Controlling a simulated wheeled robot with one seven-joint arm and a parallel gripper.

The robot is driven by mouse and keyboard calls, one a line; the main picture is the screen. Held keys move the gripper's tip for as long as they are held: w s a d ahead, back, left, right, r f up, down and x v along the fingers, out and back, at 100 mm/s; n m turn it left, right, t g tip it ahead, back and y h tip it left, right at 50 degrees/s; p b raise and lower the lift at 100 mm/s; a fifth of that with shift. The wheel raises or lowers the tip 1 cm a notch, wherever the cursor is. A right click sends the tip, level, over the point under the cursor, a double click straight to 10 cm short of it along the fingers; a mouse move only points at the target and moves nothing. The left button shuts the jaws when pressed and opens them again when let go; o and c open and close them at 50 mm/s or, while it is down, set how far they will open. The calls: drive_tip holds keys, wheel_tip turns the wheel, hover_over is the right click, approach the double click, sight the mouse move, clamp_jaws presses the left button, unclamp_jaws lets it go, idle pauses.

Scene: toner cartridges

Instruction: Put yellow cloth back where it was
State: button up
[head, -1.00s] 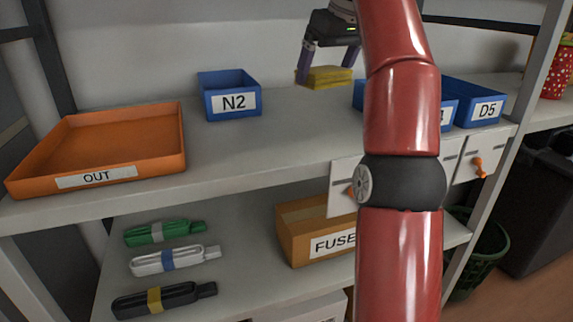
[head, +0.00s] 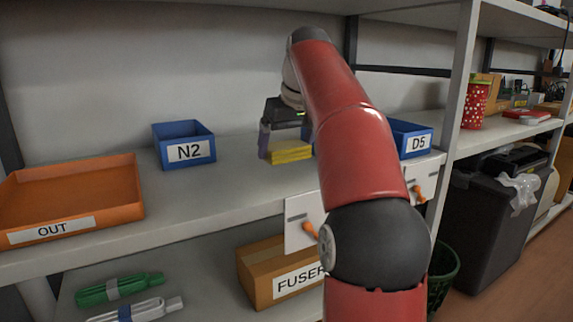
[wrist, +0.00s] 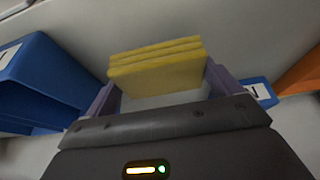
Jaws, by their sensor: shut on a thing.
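The yellow cloth (head: 289,152) is a folded, layered stack held in my gripper (head: 285,150) over the upper shelf, right of the blue N2 bin. In the wrist view the cloth (wrist: 157,68) sits between the two purple fingers of my gripper (wrist: 160,85), which is shut on it. In the head view I cannot tell whether the cloth touches the shelf. My red arm hides part of the shelf to the right of it.
The blue N2 bin (head: 185,146) and orange OUT tray (head: 70,190) stand to the left. A blue D5 bin (head: 411,139) stands to the right, partly behind my arm. A FUSER box (head: 262,274) is on the lower shelf. Shelf is bare between N2 and the cloth.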

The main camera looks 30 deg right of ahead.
sight(286, 178)
drive_tip(key=shift+f+b, duration=0.85)
drive_tip(key=shift+f, duration=1.25)
drive_tip(key=shift+f, duration=0.15)
drive_tip(key=o, duration=0.7)
drive_tip(key=p+v, duration=0.2)
drive_tip(key=v, duration=0.8)
drive_tip(key=shift+w+p, duration=0.15)
drive_tip(key=shift+p, duration=0.2)
drive_tip(key=shift+v, duration=1.2)
